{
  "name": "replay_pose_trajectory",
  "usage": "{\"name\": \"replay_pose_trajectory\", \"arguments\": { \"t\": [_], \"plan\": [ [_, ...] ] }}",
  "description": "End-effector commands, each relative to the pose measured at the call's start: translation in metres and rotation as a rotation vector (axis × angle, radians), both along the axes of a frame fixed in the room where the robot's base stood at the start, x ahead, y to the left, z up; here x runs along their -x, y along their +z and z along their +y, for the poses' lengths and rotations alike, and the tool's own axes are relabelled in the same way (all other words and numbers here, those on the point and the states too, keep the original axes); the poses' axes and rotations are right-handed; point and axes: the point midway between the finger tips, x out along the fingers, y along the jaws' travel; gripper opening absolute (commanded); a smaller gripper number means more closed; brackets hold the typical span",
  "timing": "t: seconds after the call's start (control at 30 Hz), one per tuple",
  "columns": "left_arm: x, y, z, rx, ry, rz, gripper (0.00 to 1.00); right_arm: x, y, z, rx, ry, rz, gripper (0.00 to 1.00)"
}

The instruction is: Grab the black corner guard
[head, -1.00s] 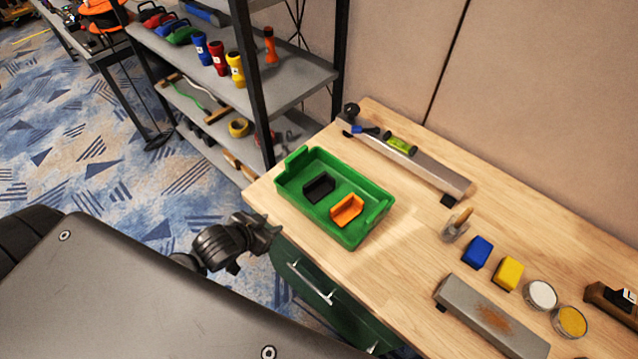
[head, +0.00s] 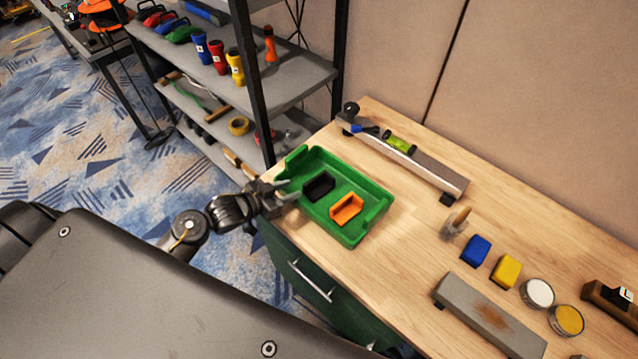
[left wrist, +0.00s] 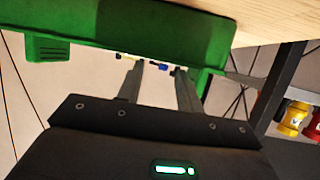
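The black corner guard (head: 319,186) lies in the green tray (head: 375,219) on the wooden bench, on the tray's left side. An orange corner guard (head: 346,208) lies beside it. My left gripper (head: 288,189) is at the tray's left rim, to the left of the black guard and apart from it. In the left wrist view its two fingers (left wrist: 156,72) are spread with nothing between them. The green tray (left wrist: 120,28) fills the top of that view, and neither guard can be made out there. My right gripper is not in view.
A metal level-like bar (head: 420,165) lies behind the tray. Blue (head: 476,250) and yellow blocks (head: 507,271), round tins and a grey stone bar (head: 490,315) are to the right. A shelf rack (head: 290,80) stands behind left. Bare bench lies right of the tray.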

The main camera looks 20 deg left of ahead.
Motion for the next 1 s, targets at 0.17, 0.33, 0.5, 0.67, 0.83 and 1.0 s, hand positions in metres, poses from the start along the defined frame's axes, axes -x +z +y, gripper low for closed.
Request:
{"name": "replay_pose_trajectory", "arguments": {
  "t": [0.17, 0.33, 0.5, 0.67, 0.83, 1.0],
  "plan": [
    [-0.007, -0.003, -0.003, 0.0, 0.0, 0.001, 0.36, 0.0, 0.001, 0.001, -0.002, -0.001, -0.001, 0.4],
    [-0.015, -0.005, -0.007, 0.002, 0.001, 0.001, 0.36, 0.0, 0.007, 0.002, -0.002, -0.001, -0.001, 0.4],
    [-0.035, -0.015, -0.016, 0.001, 0.001, 0.002, 0.36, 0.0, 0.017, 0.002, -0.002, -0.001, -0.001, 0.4],
    [-0.048, -0.023, -0.022, 0.0, 0.001, 0.0, 0.36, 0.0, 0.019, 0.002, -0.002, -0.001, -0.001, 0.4],
    [-0.049, -0.025, -0.023, -0.002, 0.0, 0.0, 0.36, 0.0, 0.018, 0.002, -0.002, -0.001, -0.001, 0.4],
    [-0.049, -0.025, -0.023, -0.002, 0.0, 0.0, 0.26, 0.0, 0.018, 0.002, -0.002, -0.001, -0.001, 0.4]
  ]
}}
